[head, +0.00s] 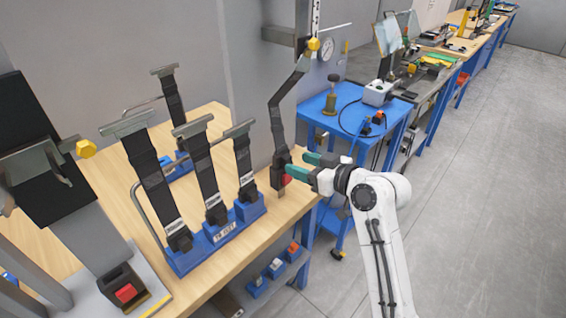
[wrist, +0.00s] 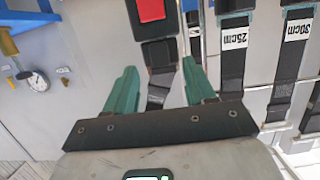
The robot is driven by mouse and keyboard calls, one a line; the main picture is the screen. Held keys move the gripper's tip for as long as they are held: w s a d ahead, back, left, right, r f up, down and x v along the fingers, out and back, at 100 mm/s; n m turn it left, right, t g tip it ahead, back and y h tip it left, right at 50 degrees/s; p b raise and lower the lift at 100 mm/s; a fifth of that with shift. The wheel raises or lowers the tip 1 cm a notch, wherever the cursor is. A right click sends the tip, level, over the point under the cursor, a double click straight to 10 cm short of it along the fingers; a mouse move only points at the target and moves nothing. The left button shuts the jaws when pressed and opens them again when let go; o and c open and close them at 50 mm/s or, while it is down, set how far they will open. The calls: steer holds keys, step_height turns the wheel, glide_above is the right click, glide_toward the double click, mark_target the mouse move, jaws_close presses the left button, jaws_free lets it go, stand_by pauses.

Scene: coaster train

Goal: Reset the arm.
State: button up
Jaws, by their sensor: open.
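My gripper (head: 296,164) is at the end of my white arm, over the right edge of the wooden bench. Its two green fingers are spread apart, and it also shows in the wrist view (wrist: 159,76). A black buckle with a red button (head: 287,180) hangs on a dark strap (head: 277,115) just left of the fingers. In the wrist view the red button (wrist: 151,9) is beyond the fingertips. Part of the strap or buckle (wrist: 158,92) shows in the gap between the fingers. I cannot tell whether they touch it.
A blue rack (head: 215,235) with several upright black straps stands on the wooden bench (head: 215,280). A pressure gauge (head: 327,48) is on the grey post behind. A blue cart (head: 345,108) stands beyond my gripper. The floor (head: 480,200) at right is clear.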

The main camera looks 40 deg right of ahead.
steer(key=b+v, duration=0.1)
steer(key=v, duration=0.6)
steer(key=shift+s, duration=0.25)
steer(key=s+a+f+g+y, duration=0.1)
steer(key=s+a+f+g, duration=0.15)
steer(key=a+f, duration=0.35)
steer(key=s+a+f+g, duration=0.2)
steer(key=a+f+g, duration=0.2)
steer(key=f, duration=0.4)
steer(key=s+a+f+g+h, duration=0.1)
steer(key=s+a+f+g, duration=0.1)
steer(key=s+f+g, duration=0.2)
steer(key=s+a+f+g, duration=0.3)
steer(key=s+f, duration=0.3)
steer(key=s, duration=0.5)
steer(key=shift+a+f+m+g+h, duration=0.2)
steer(key=shift+f+m+g+h, duration=0.15)
steer(key=shift+f+m+h, duration=0.05)
